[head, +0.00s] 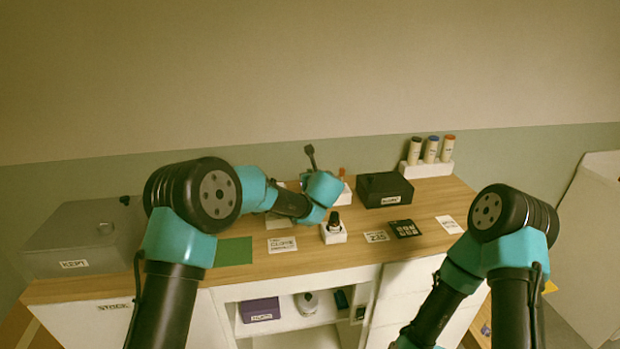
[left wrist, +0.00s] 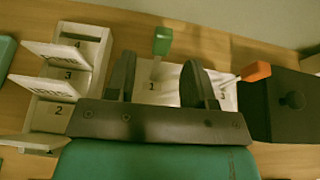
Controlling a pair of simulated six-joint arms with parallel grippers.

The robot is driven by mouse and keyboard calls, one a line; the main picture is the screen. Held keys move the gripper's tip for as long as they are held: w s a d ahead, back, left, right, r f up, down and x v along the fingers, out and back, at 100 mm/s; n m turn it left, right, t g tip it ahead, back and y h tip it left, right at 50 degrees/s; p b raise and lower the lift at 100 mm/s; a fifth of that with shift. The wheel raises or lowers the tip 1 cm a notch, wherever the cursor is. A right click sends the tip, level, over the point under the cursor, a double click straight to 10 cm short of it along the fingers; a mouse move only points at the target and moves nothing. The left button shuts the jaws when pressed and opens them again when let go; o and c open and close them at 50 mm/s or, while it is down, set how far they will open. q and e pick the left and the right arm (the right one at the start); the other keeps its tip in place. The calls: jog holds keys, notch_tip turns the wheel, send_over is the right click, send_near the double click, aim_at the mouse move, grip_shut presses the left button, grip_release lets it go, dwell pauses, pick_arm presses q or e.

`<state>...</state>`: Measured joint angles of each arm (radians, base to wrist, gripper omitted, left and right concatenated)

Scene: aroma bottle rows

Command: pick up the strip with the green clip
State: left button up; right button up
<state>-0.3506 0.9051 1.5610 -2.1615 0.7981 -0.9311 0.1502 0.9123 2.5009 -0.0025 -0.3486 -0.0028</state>
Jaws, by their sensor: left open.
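In the left wrist view, a pale strip with a green clip (left wrist: 162,40) stands in a white holder (left wrist: 152,86) at the place marked 1. My left gripper (left wrist: 158,62) is open, its two dark fingers to either side of this strip, with a gap on each side. I cannot tell how deep the fingers reach. A second strip with an orange clip (left wrist: 256,71) leans to the right at the place marked 3. In the head view my left wrist hides the green clip; the orange clip (head: 342,172) shows just behind it. My right gripper is out of view.
A black box (head: 384,189) stands close right of the strips. A white numbered rack with cards (left wrist: 50,112) is on the left. A white holder with a dark-capped bottle (head: 333,235), flat cards (head: 404,228) and a green mat (head: 234,251) lie in front. Several capped bottles stand behind right.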

pick_arm(q)
jog(key=shift+w+f, duration=0.1)
jog(key=shift+w, duration=0.15)
jog(key=x, duration=0.5)
jog(key=shift+w+a+f, duration=0.1)
jog(key=shift+w+f, duration=0.05)
jog(key=shift+w, duration=0.1)
dwell(0.4)
grip_shut()
